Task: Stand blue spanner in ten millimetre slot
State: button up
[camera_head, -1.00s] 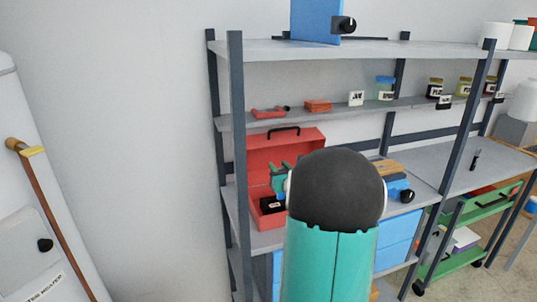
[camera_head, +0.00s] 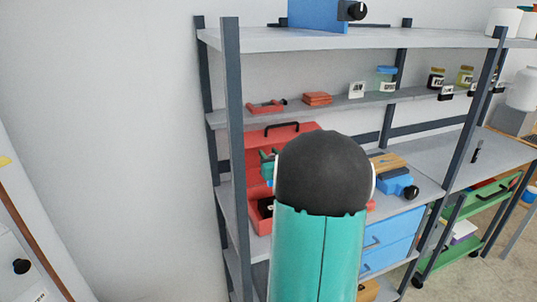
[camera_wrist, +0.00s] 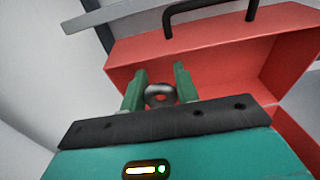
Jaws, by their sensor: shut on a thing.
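My gripper (camera_head: 268,165) is in front of the open red toolbox (camera_head: 290,135), partly hidden by my arm in the head view. In the wrist view, my gripper's green fingers (camera_wrist: 160,86) are shut on the blue spanner. Its grey metal ring end (camera_wrist: 160,96) shows between the fingers. The rest of the spanner is hidden in the wrist view. The toolbox lid (camera_wrist: 215,60) stands up behind the fingers. A dark item (camera_head: 266,208) sits low in the toolbox, mostly covered by my arm. I cannot make out the ten millimetre slot.
The toolbox stands on a grey shelf unit, close to its front left post (camera_head: 232,130). The upper shelf (camera_head: 370,103) holds red items and jars. A blue tool (camera_head: 397,183) and blue drawers (camera_head: 392,240) are to the right. A green trolley (camera_head: 465,225) stands farther right.

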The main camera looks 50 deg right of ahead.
notch_tip(320, 180, down, 6)
dwell(0.9)
jog(key=shift+f, duration=2.8)
dwell(1.3)
jog(key=o, duration=1.1)
jog(key=v, duration=1.3)
jog(key=shift+s+a, duration=0.2)
jog(key=shift+s, duration=0.1)
